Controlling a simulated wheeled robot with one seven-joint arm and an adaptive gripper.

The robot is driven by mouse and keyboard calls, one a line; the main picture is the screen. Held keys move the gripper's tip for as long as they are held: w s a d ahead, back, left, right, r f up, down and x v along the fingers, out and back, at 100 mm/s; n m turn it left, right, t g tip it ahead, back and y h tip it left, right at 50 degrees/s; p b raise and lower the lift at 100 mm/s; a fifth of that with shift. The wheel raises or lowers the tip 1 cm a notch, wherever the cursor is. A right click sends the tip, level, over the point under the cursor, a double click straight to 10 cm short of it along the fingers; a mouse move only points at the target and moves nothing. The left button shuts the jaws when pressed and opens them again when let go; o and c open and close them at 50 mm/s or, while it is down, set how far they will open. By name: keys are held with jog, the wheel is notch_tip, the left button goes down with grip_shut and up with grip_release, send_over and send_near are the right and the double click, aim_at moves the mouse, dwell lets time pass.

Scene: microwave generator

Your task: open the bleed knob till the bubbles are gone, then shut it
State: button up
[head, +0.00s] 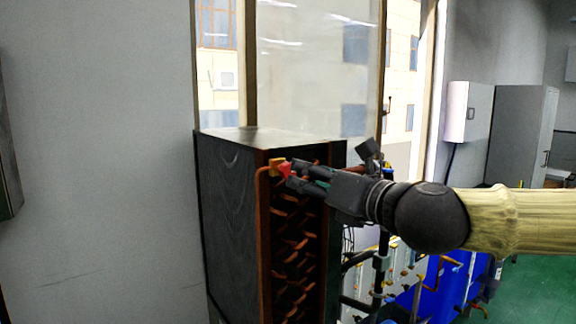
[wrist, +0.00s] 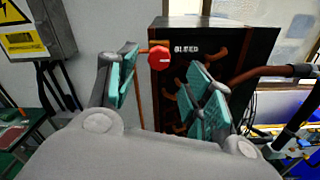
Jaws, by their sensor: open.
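The bleed knob (wrist: 159,57) is red and faceted, on a copper pipe at the upper front of a dark cabinet; the word BLEED is printed beside it. In the head view the knob (head: 285,170) shows small at the cabinet's top front edge, with a brass-coloured fitting behind it. My gripper (wrist: 165,80) is open, with teal finger pads to either side of the knob in the wrist picture. In the head view my gripper (head: 300,175) reaches in from the right, its fingertips close to the knob. I cannot tell whether they touch it. No bubbles can be made out.
The dark cabinet (head: 228,190) has an open front with copper-coloured bent tubes (head: 292,240). Right of it are pipes, valves and a blue unit (head: 447,290). A grey box with warning labels (wrist: 22,40) is at the wrist view's left. Green floor lies free at the far right.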

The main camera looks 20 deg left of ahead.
aim_at(291, 171)
jog(key=p+x, duration=0.2)
jog(key=x, duration=0.6)
jog(key=shift+p, duration=0.3)
jog(key=shift+c, duration=0.2)
jog(key=c, duration=1)
